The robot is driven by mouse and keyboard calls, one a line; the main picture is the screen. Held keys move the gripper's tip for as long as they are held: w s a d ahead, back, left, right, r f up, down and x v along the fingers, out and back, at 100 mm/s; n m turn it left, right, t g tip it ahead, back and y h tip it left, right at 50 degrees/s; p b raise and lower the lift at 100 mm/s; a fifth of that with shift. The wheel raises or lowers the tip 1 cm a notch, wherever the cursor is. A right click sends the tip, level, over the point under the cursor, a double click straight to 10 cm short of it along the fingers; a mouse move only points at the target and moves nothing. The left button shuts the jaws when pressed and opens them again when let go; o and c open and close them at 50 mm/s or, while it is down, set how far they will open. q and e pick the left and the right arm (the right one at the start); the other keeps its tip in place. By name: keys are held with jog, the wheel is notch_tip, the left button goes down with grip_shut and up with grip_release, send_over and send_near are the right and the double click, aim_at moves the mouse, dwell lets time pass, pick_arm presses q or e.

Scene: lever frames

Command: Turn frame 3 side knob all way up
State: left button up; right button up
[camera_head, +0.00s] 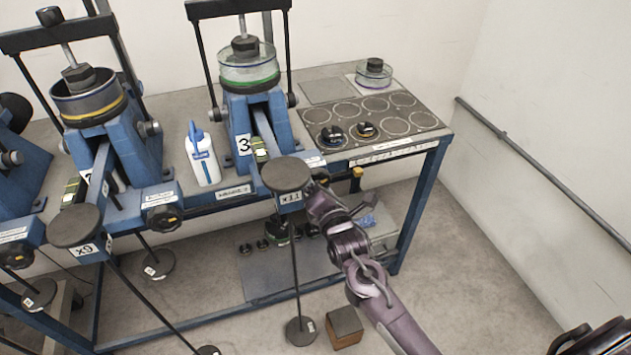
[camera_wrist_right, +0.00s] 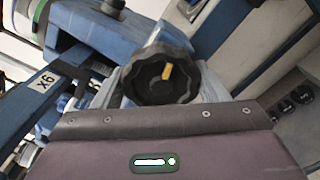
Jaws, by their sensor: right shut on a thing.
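Frame 3 (camera_head: 262,110) is the blue lever frame at the middle of the bench, with a "3" label on its front. Its side knob (camera_wrist_right: 158,76) is black and lobed, with a yellow mark pointing roughly upward in the right wrist view. My right gripper (camera_head: 320,184) reaches up to the frame's right side in the head view and hides most of the knob there. In the wrist view its grey fingers stand on either side of the knob, shut on it.
A round weight plate (camera_head: 286,174) on the lever end sits just left of my right gripper. A white bottle (camera_head: 203,158) stands left of frame 3. A tray with round recesses (camera_head: 345,112) lies to the right. A brown box (camera_head: 345,326) is on the floor.

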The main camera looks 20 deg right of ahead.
jog(key=shift+d+f+m+b, duration=0.1)
jog(key=shift+f+m+b, duration=0.2)
jog(key=shift+b, duration=0.1)
jog(key=o, duration=1.2)
jog(key=shift+w+r, duration=0.1)
jog(key=shift+r, duration=0.05)
jog(key=shift+s+r+p, duration=0.2)
jog(key=shift+s+p, duration=0.3)
jog(key=shift+p, duration=0.3)
jog(key=s+p, duration=0.3)
jog(key=s, duration=0.2)
jog(key=shift+f, duration=0.1)
jog(key=shift+o, duration=0.3)
jog(key=shift+d, duration=0.1)
